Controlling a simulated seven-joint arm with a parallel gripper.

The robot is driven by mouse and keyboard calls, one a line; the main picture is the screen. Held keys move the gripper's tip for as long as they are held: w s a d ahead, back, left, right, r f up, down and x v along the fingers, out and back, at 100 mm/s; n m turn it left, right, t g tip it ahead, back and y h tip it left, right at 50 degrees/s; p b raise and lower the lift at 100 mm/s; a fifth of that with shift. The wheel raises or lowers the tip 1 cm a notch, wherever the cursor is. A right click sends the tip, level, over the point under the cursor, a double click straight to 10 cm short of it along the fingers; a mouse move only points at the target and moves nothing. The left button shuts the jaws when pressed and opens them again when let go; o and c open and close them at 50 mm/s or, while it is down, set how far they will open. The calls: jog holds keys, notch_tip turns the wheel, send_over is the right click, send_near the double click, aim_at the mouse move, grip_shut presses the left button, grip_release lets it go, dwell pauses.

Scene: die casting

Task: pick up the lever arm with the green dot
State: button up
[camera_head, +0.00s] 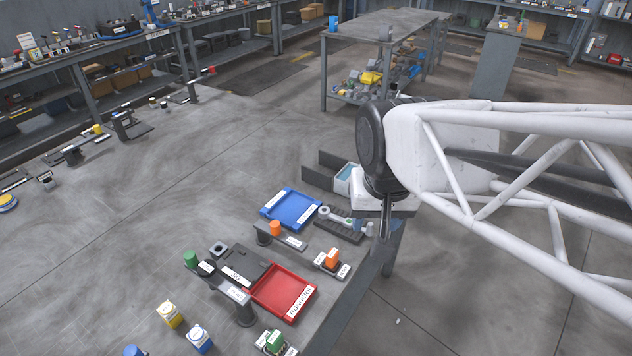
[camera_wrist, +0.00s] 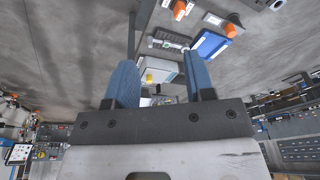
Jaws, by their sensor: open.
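A pale grey lever-shaped part (camera_head: 336,217) with a ring at its left end lies on a dark slotted rack (camera_head: 345,236) at the table's right side. It looks like the lever arm, but I cannot make out a green dot. In the wrist view a pale rod-like part (camera_wrist: 167,44) lies on a dark rack beyond my fingers. My gripper (camera_head: 384,234) points down near the table's right edge, right of the rack. In the wrist view its two blue fingers (camera_wrist: 162,78) are wide apart with nothing held between them.
A blue tray (camera_head: 266,211) lies left of the rack and a red tray (camera_head: 262,309) nearer the front. A white box (camera_head: 369,202) with a teal inside stands behind my gripper. Orange parts (camera_head: 333,258) on stands are close by. The table's left middle is clear.

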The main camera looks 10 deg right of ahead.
jog(key=w+f+m, duration=0.2)
jog(key=w+m, duration=0.3)
jog(key=w, duration=0.3)
jog(key=m+g, duration=0.2)
jog(key=m, duration=1.7)
send_over(335, 216)
notch_tip(335, 216, down, 19)
jog(key=shift+f, duration=0.15)
jog(key=shift+s+f, duration=0.1)
jog(key=shift+f, duration=0.05)
jog(key=shift+f, duration=1.15)
jog(key=shift+f, duration=0.15)
